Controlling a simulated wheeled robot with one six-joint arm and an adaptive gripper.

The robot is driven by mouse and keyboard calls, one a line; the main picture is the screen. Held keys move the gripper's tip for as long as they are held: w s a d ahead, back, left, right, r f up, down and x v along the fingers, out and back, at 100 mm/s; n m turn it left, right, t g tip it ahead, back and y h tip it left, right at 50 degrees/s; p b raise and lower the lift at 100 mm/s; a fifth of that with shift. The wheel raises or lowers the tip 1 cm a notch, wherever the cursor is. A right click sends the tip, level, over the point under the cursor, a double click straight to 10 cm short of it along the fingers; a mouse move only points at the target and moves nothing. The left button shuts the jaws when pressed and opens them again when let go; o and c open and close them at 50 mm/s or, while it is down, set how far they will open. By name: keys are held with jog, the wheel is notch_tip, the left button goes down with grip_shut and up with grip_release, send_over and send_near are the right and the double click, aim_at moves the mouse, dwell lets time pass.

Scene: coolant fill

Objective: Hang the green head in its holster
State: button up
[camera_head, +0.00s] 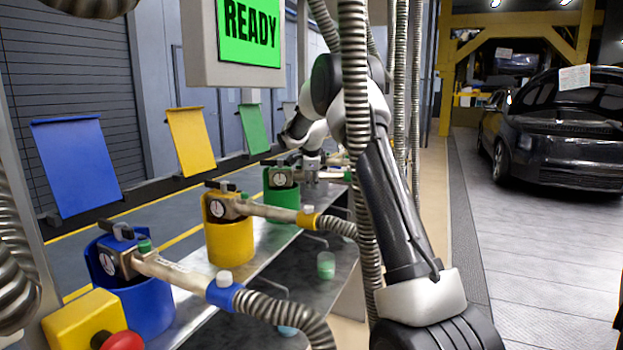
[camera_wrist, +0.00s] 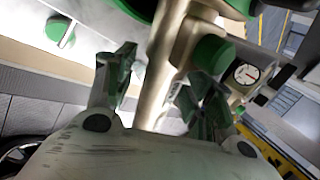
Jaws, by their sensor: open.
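The green head (camera_head: 279,178) sits at the green holster (camera_head: 284,206) on the bench, farthest of the three. Its dial faces me and its pale handle points right. In the head view its body shows at the holster's top; how deep it is seated I cannot tell. My gripper (camera_head: 313,177) is over the handle. In the wrist view my gripper (camera_wrist: 165,95) is open, with one finger on each side of the pale handle (camera_wrist: 163,65); the dial (camera_wrist: 246,73) shows at right. Whether the fingers touch the handle is unclear.
The yellow holster (camera_head: 230,243) and blue holster (camera_head: 140,308) hold their own heads, nearer on the bench (camera_head: 255,262). Hanging metal hoses (camera_head: 356,120) pass close to my arm. A READY screen (camera_head: 249,32) hangs above. A black car (camera_head: 560,130) stands at right, with clear floor.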

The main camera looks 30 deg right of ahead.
jog(key=v, duration=1.2)
